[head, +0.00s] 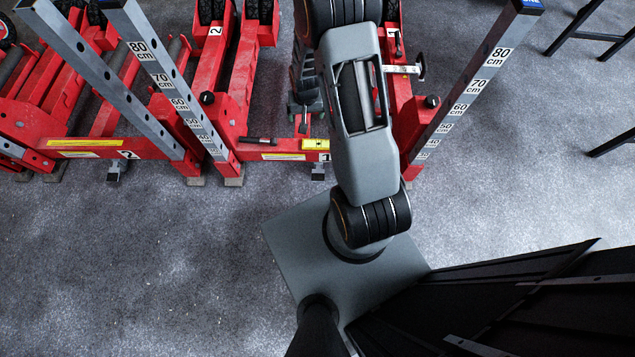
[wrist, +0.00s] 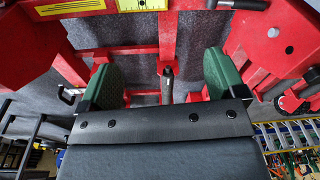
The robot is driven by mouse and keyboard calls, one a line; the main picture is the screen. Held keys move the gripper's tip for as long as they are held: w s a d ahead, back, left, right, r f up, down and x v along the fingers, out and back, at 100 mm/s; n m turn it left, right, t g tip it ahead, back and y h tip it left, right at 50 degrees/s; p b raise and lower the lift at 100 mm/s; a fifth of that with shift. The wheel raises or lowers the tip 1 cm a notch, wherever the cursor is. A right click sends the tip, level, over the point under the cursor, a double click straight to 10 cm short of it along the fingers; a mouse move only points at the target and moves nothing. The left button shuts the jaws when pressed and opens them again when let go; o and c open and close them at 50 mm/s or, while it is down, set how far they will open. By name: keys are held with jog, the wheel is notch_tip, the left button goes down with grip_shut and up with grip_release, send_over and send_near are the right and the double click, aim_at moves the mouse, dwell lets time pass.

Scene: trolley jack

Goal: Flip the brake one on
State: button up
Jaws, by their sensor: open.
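The red jack marked 1 (head: 235,95) stands at the top middle of the head view, its label on the front bar. A short grey and black lever (wrist: 167,85) shows in the wrist view between my gripper's green fingers; it seems to be the small lever (head: 303,126) behind the front bar in the head view. I cannot tell for certain that it is the brake. My gripper (wrist: 160,62) is open, with a finger on either side of the lever and gaps between. In the head view my gripper (head: 304,106) is partly hidden by its own wrist.
A jack marked 2 (head: 110,150) stands left. The grey floor (head: 130,260) in front is clear at left.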

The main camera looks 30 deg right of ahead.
jog(key=m+g+b, duration=0.1)
jog(key=m+b, duration=0.1)
jog(key=b, duration=0.6)
send_over(318, 178)
notch_tip(318, 178, down, 30)
jog(key=r, duration=0.1)
notch_tip(318, 178, down, 14)
jog(key=b, duration=0.5)
jog(key=shift+w+b, duration=0.1)
jog(key=shift+b, duration=0.3)
jog(key=shift+c, duration=0.3)
